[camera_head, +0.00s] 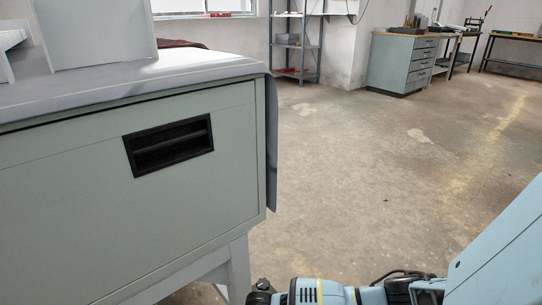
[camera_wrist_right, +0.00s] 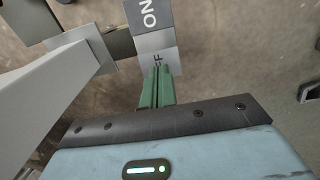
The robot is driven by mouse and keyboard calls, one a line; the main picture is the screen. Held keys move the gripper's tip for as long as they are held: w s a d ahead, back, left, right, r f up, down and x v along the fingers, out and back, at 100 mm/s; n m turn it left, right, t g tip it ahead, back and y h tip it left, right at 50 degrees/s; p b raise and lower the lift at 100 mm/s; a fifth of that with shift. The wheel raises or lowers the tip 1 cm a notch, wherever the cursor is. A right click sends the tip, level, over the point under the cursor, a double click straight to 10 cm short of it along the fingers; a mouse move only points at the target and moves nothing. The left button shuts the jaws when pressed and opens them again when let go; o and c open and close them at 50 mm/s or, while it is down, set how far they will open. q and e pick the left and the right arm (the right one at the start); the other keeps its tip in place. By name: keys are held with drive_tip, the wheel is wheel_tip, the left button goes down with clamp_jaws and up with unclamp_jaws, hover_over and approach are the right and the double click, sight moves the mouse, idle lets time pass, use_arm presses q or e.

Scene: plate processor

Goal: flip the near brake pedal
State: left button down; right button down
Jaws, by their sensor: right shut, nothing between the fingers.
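The near brake pedal (camera_wrist_right: 149,22) shows in the right wrist view as a small grey two-part plate at the top centre. Its upper part reads "ON". My left gripper is not in view.
A grey-green cabinet (camera_head: 70,190) with a black recessed handle (camera_head: 168,146) fills the left of the head view. A grey leg (camera_wrist_right: 40,105) stands left of my fingers in the wrist view. The concrete floor (camera_head: 350,180) to the right is clear. Workbenches (camera_head: 400,65) stand far back.

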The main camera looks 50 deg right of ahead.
drive_tip(key=shift+f, duration=0.35)
idle(0.3)
drive_tip(key=shift+f+b, duration=0.7)
drive_tip(key=shift+f, duration=0.2)
idle(0.5)
drive_tip(key=shift+r, duration=0.1)
wheel_tip(320, 180, up, 4)
drive_tip(key=p, duration=0.4)
drive_tip(key=shift+r+p, duration=1.35)
drive_tip(key=shift+r, duration=0.2)
drive_tip(key=shift+f, duration=0.1)
